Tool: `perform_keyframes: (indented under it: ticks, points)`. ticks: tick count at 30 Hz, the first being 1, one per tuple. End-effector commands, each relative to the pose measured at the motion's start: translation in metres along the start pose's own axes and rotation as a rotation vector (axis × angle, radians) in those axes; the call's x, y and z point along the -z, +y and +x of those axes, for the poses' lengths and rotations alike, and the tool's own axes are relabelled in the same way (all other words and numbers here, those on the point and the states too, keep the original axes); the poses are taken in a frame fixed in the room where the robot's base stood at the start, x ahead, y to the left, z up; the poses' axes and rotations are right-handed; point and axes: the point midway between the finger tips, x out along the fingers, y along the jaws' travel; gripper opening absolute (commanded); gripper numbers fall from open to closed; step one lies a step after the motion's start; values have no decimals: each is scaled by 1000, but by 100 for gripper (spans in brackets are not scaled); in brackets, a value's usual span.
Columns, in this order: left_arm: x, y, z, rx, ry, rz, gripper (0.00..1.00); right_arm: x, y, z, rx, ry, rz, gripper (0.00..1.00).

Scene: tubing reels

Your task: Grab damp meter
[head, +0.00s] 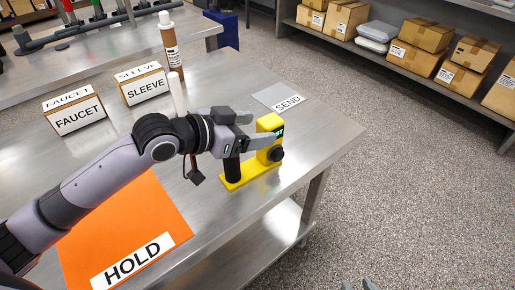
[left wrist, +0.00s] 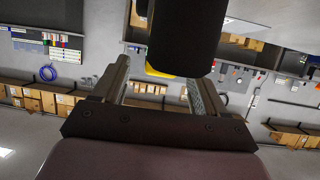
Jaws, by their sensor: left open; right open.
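The damp meter (head: 264,173) is a yellow device with a black handle, a dark display and a black knob, standing on the metal table near its right edge. My left gripper (head: 258,128) is open beside its upper part, its fingers covering part of it in the head view. In the left wrist view the black handle (left wrist: 187,38) looms large above and between the open fingers (left wrist: 153,88), with a bit of yellow behind it. I cannot tell whether the fingers touch it. My right gripper (head: 358,285) shows only as grey tips at the bottom edge, over the floor.
An orange HOLD mat (head: 145,205) lies on the table (head: 325,130) at front left. FAUCET (head: 78,115) and SLEEVE (head: 145,88) boxes and a brown bottle (head: 172,50) stand at the back. A grey SEND pad (head: 273,95) lies behind the meter.

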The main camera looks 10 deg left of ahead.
Motion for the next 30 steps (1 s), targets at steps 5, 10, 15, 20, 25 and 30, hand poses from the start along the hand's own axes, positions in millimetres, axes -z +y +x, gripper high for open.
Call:
perform_keyframes:
  ticks: [5,10,15,20,25,30]
  points:
    - [-4,-2,24,-1,0,-1,72,0,0,0,0,-1,0,43]
    - [-4,-2,40,-1,1,0,72,0,0,0,0,-1,0,43]
    - [-4,-2,43,-1,1,1,72,0,0,0,0,0,0,43]
    - [-4,-2,43,0,1,1,63,0,0,1,0,1,-1,43]
    - [-4,-2,42,0,0,1,7,1,0,1,0,2,-1,43]
    - [-3,-2,42,0,3,1,0,1,0,1,0,3,-1,43]
